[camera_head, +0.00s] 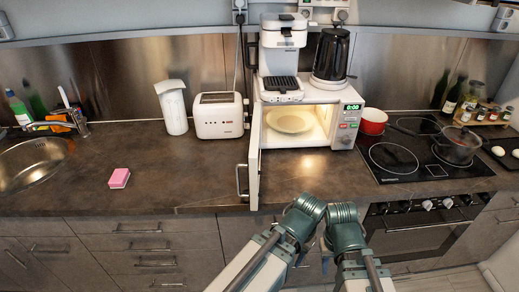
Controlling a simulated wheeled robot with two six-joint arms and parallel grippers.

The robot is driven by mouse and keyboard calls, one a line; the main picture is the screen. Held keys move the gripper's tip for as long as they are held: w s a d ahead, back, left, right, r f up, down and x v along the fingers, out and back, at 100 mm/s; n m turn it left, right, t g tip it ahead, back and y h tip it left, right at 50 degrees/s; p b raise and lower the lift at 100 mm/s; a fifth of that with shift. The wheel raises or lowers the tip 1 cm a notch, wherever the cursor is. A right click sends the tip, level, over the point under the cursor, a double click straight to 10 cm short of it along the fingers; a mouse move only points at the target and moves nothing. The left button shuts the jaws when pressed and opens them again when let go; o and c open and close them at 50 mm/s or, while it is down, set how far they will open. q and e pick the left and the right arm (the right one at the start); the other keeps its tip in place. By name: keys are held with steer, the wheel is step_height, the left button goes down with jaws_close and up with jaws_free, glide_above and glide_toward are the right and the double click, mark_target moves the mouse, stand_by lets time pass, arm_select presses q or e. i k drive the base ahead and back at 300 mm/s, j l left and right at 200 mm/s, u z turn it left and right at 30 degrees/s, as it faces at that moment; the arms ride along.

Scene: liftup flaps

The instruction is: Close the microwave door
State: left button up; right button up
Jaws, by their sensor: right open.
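The white microwave (347,117) stands on the counter with its door (254,168) swung open. The door points toward me, seen almost edge-on, its metal handle (241,181) on the left side. The lit cavity holds a cream plate (290,121). Both my arms come up from the bottom, their green joints in front of the counter edge, right of the door and apart from it. My right gripper (326,264) shows only a little, low between the arms; it is open, with nothing seen in it. My left gripper cannot be made out.
A coffee maker (283,45) and black kettle (331,54) stand on the microwave. A toaster (219,115) is left of the door. A red pot (373,121) and cooktop (398,172) are right. The counter around the pink sponge (119,178) is mostly clear.

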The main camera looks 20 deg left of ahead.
mark_target(249, 153)
steer(key=k+j, duration=0.1)
steer(key=j, duration=0.4)
steer(key=j+z, duration=0.1)
steer(key=j, duration=0.35)
steer(key=k+j+z, duration=0.1)
steer(key=j, duration=0.4)
steer(key=k+j, duration=0.2)
steer(key=j, duration=0.25)
